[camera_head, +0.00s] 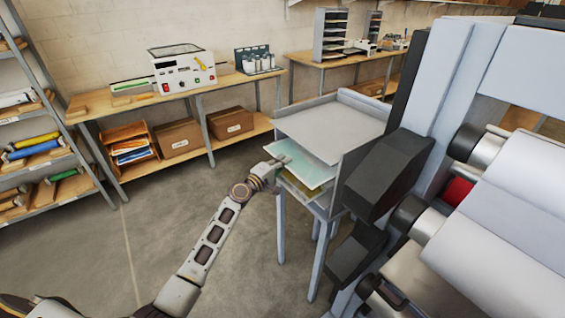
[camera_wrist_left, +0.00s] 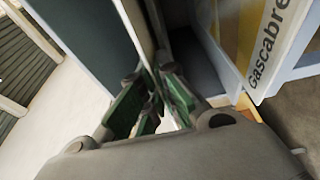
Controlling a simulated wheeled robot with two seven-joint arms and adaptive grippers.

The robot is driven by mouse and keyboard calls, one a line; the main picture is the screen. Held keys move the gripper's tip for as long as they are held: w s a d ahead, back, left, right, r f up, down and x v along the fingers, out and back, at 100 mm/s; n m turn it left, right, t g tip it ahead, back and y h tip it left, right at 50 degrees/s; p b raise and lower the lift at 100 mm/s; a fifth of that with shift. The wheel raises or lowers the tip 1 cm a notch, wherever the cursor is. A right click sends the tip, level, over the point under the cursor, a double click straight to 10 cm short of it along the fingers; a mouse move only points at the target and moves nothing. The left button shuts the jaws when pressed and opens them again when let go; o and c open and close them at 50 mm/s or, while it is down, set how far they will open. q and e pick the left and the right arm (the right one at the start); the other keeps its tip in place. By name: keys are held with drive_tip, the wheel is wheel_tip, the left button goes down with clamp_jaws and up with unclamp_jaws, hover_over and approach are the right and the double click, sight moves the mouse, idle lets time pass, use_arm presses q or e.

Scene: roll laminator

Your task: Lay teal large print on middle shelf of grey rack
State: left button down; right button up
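The teal large print (camera_head: 312,172) lies flat at the middle level of the grey rack (camera_head: 335,128), below the top board. Its near left part sticks out past the rack's open side; its far part is hidden under the top board. My left gripper (camera_head: 280,161) is at the print's left edge. In the left wrist view, my left gripper's green-padded fingers (camera_wrist_left: 152,92) stand apart with a narrow gap between them. I cannot tell from that view whether they touch the print. My right gripper is not in view.
The large roll laminator (camera_head: 500,200) stands close at the right of the rack. A workbench (camera_head: 210,87) runs along the wall. Floor left of the rack is clear.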

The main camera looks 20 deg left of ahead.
use_arm(q)
drive_tip(key=shift+f, duration=0.2)
drive_tip(key=c, duration=1.6)
unclamp_jaws()
drive_tip(key=shift+c, duration=0.2)
drive_tip(key=shift+r, duration=0.1)
drive_tip(key=shift+r, duration=0.15)
drive_tip(key=shift+r+p, duration=0.3)
drive_tip(key=shift+p, duration=0.15)
drive_tip(key=b+v, duration=0.2)
drive_tip(key=v, duration=1)
